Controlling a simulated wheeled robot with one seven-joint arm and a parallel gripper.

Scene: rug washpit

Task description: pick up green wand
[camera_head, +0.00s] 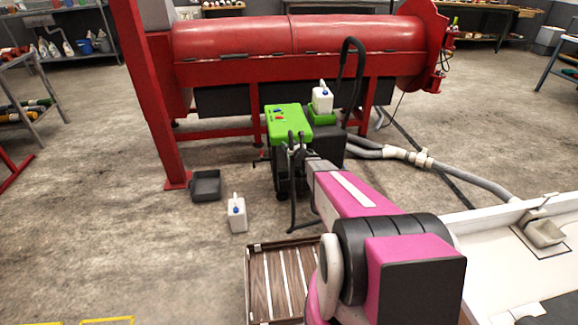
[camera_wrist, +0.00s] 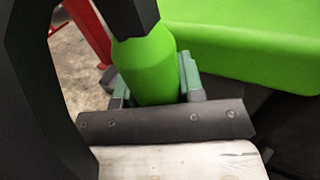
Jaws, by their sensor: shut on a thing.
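The green wand (camera_wrist: 146,66) shows in the wrist view as a bright green cylinder with a black part above it. My gripper (camera_wrist: 155,84) is shut on it, with one teal finger on each side of the green section. In the head view my gripper (camera_head: 301,152) is at the front of the green-topped black machine (camera_head: 289,118), and the wand is mostly hidden there by my arm and gripper. A black curved part fills the left side of the wrist view.
A white jug (camera_head: 322,99) stands on the machine, beside a tall black hose loop (camera_head: 352,58). Another white jug (camera_head: 237,214) and a black bin (camera_head: 206,186) stand on the floor at left. A slatted wooden crate (camera_head: 250,290) is in front. Grey hoses (camera_head: 460,179) run right.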

